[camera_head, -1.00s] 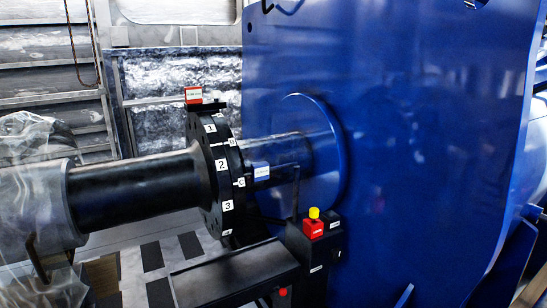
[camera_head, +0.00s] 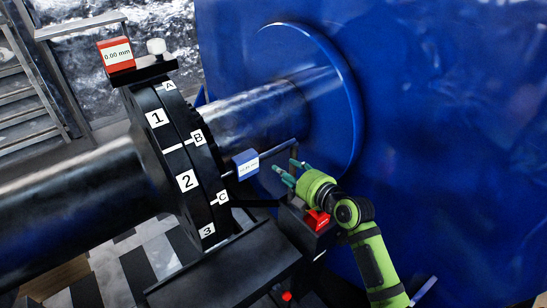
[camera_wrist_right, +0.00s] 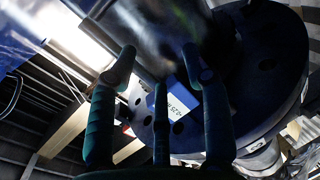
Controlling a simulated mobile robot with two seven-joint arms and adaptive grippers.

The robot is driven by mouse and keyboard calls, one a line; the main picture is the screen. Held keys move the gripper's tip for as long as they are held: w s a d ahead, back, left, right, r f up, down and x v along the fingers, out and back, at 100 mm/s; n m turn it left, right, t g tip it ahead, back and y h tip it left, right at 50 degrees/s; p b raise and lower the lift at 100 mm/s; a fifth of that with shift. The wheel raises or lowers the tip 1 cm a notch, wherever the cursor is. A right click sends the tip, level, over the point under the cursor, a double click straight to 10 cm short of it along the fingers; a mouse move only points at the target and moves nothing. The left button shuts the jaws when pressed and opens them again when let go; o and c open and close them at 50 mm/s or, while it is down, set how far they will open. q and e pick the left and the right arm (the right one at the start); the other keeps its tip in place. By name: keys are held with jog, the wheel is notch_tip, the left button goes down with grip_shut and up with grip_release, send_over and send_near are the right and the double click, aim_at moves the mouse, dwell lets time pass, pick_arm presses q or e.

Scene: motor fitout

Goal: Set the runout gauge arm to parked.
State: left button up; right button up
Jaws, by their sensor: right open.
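The runout gauge shows as a small blue box with a white readout label (camera_head: 246,164) on a thin dark arm (camera_head: 277,151). The arm runs from an upright post (camera_head: 293,152) toward the rim of the dark coupling (camera_head: 172,150). The blue box also shows in the right wrist view (camera_wrist_right: 177,99), between my fingers, with its readout partly legible. My right gripper (camera_head: 284,170) is open and empty, its teal fingertips just right of the box and below the arm. Whether the fingers touch the arm is unclear. My left gripper is out of view.
A red gauge reading 0.00 mm (camera_head: 117,55) sits on top of the coupling. A red block (camera_head: 316,219) is beside my right wrist. A large blue housing (camera_head: 450,120) fills the right. A dark bench (camera_head: 230,262) stands in front.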

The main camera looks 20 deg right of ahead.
aim_at(272, 152)
jog(key=shift+n+t+y, duration=0.3)
jog(key=shift+n, duration=0.5)
jog(key=w+r, duration=0.1)
jog(key=w+a+r+p, duration=0.1)
jog(key=w, duration=0.1)
jog(key=w+a+r+p, duration=0.1)
jog(key=shift+w+a+r, duration=0.25)
jog(key=shift+w+r, duration=0.05)
jog(key=shift+w, duration=0.05)
jog(key=shift+w+a+f, duration=0.1)
jog(key=shift+w+a, duration=0.05)
jog(key=shift+w, duration=0.2)
jog(key=shift+w+a+f, duration=0.1)
jog(key=shift+w, duration=0.2)
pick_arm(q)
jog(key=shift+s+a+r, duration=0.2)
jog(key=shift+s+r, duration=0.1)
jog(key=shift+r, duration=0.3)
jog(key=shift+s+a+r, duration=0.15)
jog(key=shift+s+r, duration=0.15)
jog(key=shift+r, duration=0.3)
pick_arm(e)
grip_shut()
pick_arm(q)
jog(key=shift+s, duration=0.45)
